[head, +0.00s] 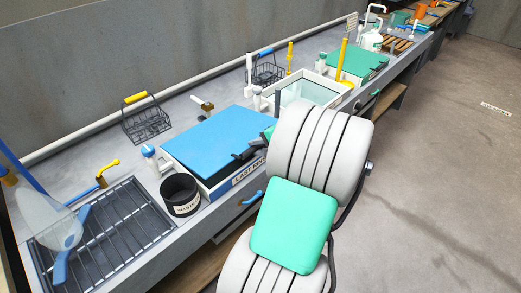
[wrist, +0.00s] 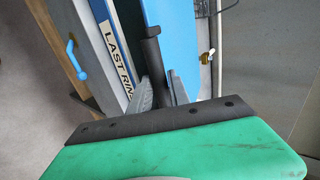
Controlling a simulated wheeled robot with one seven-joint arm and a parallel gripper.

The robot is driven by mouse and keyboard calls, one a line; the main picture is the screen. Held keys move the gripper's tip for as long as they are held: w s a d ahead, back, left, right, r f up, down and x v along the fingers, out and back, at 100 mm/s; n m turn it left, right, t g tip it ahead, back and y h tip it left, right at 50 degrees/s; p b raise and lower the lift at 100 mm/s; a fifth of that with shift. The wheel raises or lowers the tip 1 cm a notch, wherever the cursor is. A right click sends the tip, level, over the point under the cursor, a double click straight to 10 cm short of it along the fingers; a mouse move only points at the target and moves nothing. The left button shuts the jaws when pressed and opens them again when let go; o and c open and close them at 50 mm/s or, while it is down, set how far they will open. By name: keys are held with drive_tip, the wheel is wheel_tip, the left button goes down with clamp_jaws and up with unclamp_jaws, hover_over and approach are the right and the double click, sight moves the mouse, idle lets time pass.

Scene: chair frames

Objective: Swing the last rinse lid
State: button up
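The blue lid (head: 215,140) lies over the white last rinse tank, with its label (head: 249,172) on the front wall. The lid looks down or nearly down; I cannot tell whether a small gap is under it. A dark bar handle (head: 246,153) sits at its right front edge. My gripper (wrist: 162,82) is at this handle, with a finger on each side of the dark bar (wrist: 152,48) in the wrist view. Whether the fingers press on it is unclear. The blue lid (wrist: 173,45) also shows there. My arm hides the tank's right end in the head view.
A black waste pot (head: 181,195) stands close in front of the lid's left. A drain rack (head: 110,235) is at left, a glass-topped tank (head: 305,88) and green lid (head: 357,62) beyond.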

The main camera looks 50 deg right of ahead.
clamp_jaws()
drive_tip(key=f+b, duration=0.1)
drive_tip(key=f, duration=0.1)
drive_tip(key=f+b, duration=0.1)
drive_tip(key=f, duration=0.1)
drive_tip(key=f+b, duration=0.1)
drive_tip(key=f, duration=0.1)
drive_tip(key=shift+s+b, duration=0.3)
drive_tip(key=shift+s, duration=0.05)
drive_tip(key=o, duration=0.6)
unclamp_jaws()
drive_tip(key=shift+r, duration=0.15)
drive_tip(key=shift+c, duration=0.2)
